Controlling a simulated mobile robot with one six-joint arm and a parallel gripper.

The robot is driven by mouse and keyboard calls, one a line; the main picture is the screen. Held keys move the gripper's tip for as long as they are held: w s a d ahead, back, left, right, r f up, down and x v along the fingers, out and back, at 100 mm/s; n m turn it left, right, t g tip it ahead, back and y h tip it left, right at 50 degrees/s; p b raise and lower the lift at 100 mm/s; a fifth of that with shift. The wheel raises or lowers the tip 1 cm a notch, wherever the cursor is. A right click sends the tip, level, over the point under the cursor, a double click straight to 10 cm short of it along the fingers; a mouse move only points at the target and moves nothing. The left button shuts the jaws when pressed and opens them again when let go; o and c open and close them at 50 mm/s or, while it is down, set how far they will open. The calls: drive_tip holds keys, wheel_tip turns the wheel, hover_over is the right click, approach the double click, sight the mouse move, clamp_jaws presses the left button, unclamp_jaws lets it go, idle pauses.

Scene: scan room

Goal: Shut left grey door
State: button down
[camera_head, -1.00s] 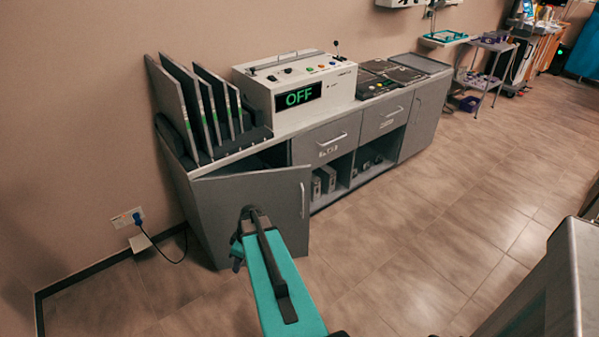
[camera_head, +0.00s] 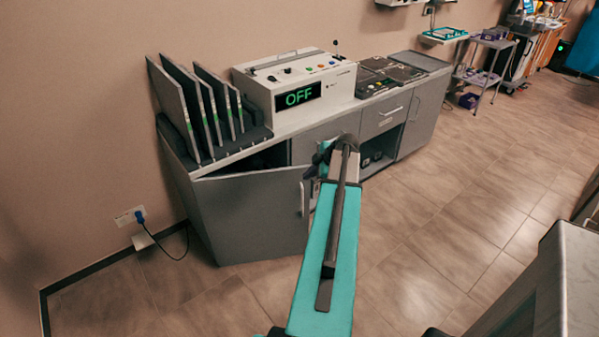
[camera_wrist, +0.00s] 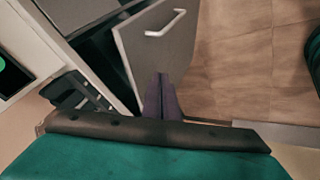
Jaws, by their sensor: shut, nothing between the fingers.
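The left grey door (camera_head: 250,215) stands ajar at the left end of the grey cabinet, swung out from its opening. Its bar handle (camera_head: 302,199) is near the free right edge. In the wrist view the door (camera_wrist: 160,55) shows with its pale handle (camera_wrist: 165,24), and the dark cabinet inside lies to its left. My gripper (camera_wrist: 162,80) is shut and empty, its dark fingers overlapping the door's lower part in that view. I cannot tell whether they touch it. In the head view my arm ends just right of the door's handle edge, and the fingertips are mostly hidden.
The cabinet top (camera_head: 280,133) holds a white control box (camera_head: 300,85) reading OFF and upright grey panels (camera_head: 180,105) in a rack. A blue plug and cable (camera_head: 139,217) are at the wall on the left. A grey surface (camera_head: 570,270) stands at the lower right. The floor before the cabinet is clear.

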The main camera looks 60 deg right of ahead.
sight(297, 174)
drive_tip(key=shift+s+d+r, duration=0.4)
drive_tip(key=shift+d+r, duration=0.1)
drive_tip(key=shift+d, duration=0.05)
drive_tip(key=shift+w+f, duration=0.1)
drive_tip(key=shift+w+d+f+p, duration=0.55)
drive_tip(key=shift+w+f+p, duration=0.15)
drive_tip(key=shift+w+f, duration=0.7)
drive_tip(key=shift+w+d+f+p, duration=0.65)
drive_tip(key=shift+w+f, duration=0.6)
drive_tip(key=shift+w, duration=0.25)
drive_tip(key=shift+w+d+f+p, duration=0.5)
drive_tip(key=shift+w+f+p, duration=0.2)
drive_tip(key=shift+w+f, duration=0.7)
drive_tip(key=shift+r, duration=0.1)
drive_tip(key=shift+w, duration=0.15)
